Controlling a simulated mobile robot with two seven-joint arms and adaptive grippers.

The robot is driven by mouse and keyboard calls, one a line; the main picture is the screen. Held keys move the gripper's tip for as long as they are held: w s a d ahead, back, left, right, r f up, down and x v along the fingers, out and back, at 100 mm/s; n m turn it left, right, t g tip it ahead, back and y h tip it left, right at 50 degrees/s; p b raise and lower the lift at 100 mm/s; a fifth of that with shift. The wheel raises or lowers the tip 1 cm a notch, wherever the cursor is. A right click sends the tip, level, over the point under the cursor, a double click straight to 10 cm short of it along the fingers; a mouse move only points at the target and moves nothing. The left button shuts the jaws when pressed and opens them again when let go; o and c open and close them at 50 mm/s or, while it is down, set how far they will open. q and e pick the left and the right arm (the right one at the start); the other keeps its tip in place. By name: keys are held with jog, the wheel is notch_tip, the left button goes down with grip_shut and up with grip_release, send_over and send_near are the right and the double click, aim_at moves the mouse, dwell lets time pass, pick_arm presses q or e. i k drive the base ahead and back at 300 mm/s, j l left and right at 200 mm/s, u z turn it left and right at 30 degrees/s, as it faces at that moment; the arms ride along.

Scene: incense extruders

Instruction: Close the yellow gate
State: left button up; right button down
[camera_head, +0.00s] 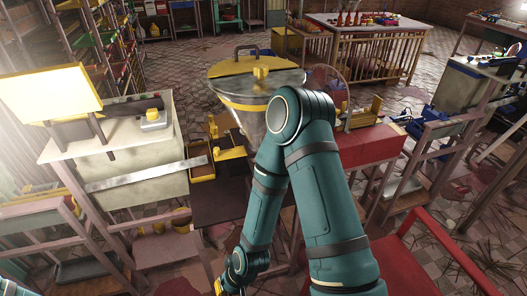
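A metal hopper (238,88) with a yellow band and a partly yellow lid (245,66) stands at the centre, behind my arm. Yellow parts (231,153) sit just below it, by a small yellow-edged tray (201,165). I cannot tell which yellow part is the gate, or whether it is open. My teal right arm rises from the bottom, bends in front of the hopper and comes down to its wrist at the bottom edge. The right gripper is low, apart from the hopper; its fingers are not clearly visible. My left gripper is not in view.
A bench with a white top (108,135) and a bright yellow-framed panel (50,93) stands at left. A red-fronted table (372,147) and a red frame (440,232) are at right. Tiled floor (190,62) is open behind.

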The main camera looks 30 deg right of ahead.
aim_at(218, 156)
jog(key=z, duration=0.7)
